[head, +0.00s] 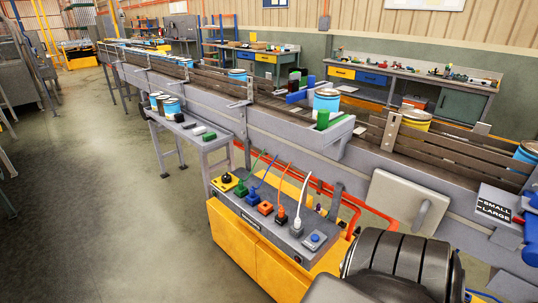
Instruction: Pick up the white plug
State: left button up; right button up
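The white plug (298,222) stands at the end of a white cable on the sloped top of the yellow-and-grey control cabinet (262,252). It sits at a grey socket block (296,231), with its white cable rising from it. Whether it is fully seated is too small to tell. Green, blue and orange plugs with cables stand in a row to its left. Neither gripper shows in the head view. A dark, ribbed part of my own arm fills the bottom right, to the right of the plug and nearer the camera.
A blue button (314,238) is on the cabinet top right of the plug. A conveyor (265,122) with blue and yellow cans runs behind. A small side table (196,136) holds cans and blocks. Orange rails (352,205) stand behind the cabinet. The floor at left is clear.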

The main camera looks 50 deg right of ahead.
aim_at(297, 223)
jog(key=z, duration=0.3)
jog(key=i, duration=0.75)
jog(key=z, duration=0.55)
